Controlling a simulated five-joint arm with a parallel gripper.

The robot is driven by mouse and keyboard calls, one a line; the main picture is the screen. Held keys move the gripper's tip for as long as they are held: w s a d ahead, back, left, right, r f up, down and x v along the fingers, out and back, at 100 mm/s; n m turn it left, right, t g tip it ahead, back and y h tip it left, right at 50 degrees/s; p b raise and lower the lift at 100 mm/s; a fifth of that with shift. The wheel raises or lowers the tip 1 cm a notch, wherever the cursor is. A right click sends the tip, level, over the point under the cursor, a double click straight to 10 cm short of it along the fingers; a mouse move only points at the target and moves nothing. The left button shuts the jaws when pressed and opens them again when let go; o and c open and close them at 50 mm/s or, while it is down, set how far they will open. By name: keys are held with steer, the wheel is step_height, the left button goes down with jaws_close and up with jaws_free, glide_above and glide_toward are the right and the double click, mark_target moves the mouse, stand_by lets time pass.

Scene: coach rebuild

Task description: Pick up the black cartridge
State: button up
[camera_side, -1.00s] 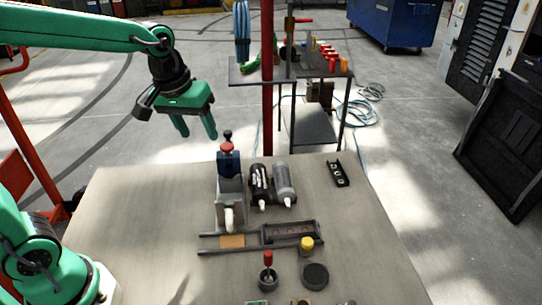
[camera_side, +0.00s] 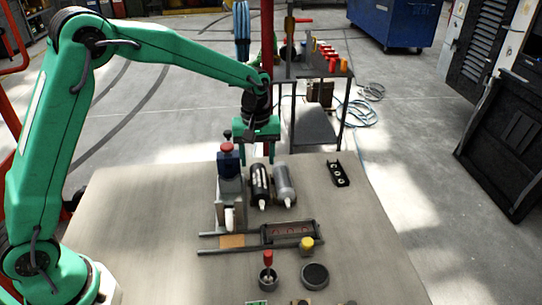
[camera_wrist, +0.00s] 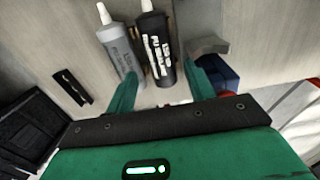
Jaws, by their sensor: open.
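The black cartridge (camera_side: 260,186) with white lettering and a pale nozzle lies on the table, between a grey cartridge (camera_side: 284,184) and a blue-topped device with a red knob (camera_side: 229,165). My gripper (camera_side: 261,158) is open and empty above the far end of the black cartridge. In the wrist view, the black cartridge (camera_wrist: 157,45) shows between and beyond my green fingers (camera_wrist: 162,80), its nozzle pointing away. The grey cartridge (camera_wrist: 121,52) is just left of it, close to the left finger. I see no contact with the black cartridge.
The blue-topped device (camera_wrist: 218,72) stands close by the right finger in the wrist view. A black bracket (camera_side: 339,174) lies at right. A dark tray (camera_side: 290,232), yellow-capped item (camera_side: 306,244) and red-handled tool (camera_side: 268,270) are nearer. The table's left side is clear.

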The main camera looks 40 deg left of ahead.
mark_target(259, 178)
steer(key=shift+w+f, duration=0.15)
steer(key=shift+f, duration=1.4)
steer(key=shift+w+f, duration=0.1)
steer(key=shift+f, duration=2.5)
steer(key=c, duration=0.9)
steer(key=shift+r, duration=0.2)
